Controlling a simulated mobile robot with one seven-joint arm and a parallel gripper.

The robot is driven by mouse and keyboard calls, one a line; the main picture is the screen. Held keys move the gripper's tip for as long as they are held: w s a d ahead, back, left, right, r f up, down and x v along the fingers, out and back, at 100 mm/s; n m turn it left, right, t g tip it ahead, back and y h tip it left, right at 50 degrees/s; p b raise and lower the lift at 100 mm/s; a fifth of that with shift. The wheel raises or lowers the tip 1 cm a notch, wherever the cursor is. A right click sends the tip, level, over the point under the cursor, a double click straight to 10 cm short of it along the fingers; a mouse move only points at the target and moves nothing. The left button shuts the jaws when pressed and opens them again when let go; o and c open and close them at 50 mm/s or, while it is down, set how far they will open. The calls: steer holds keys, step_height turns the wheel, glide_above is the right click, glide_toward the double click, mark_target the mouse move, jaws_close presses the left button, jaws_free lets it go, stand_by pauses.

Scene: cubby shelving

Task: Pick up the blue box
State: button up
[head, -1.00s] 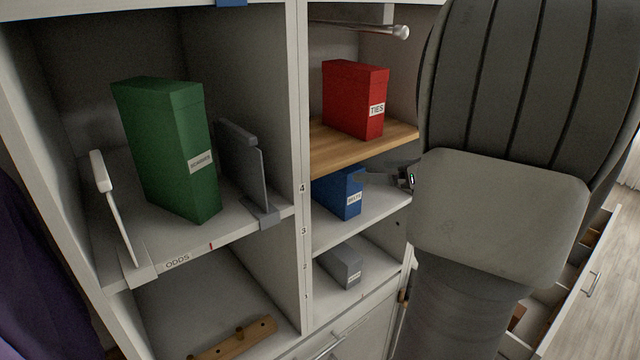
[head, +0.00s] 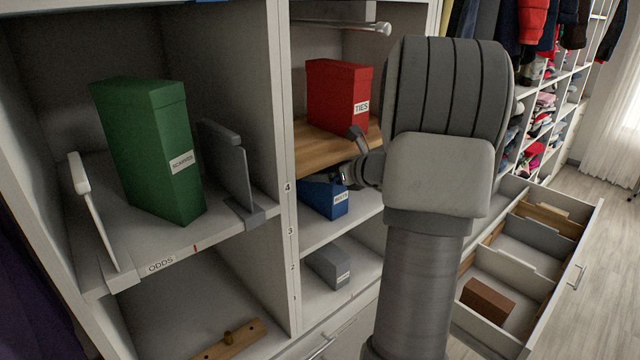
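The blue box (head: 324,202) stands on the small right-hand shelf under the wooden board, with a white label on its front end. My gripper (head: 328,179) is at the top of the blue box, in the gap below the wooden board. Its fingers are small, dark and partly hidden, so I cannot tell whether they are open or shut, or whether they touch the box. The back of the blue box is hidden by the gripper and the board.
The wooden board (head: 315,152) with a red box (head: 336,97) lies close above my gripper. A grey box (head: 328,265) sits one shelf lower. A green box (head: 146,150) stands left, beyond the divider (head: 284,150). An open drawer (head: 535,345) is at the right.

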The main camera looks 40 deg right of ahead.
steer(key=shift+w, duration=0.1)
jaws_close()
stand_by(0.5)
steer(key=shift+r, duration=0.1)
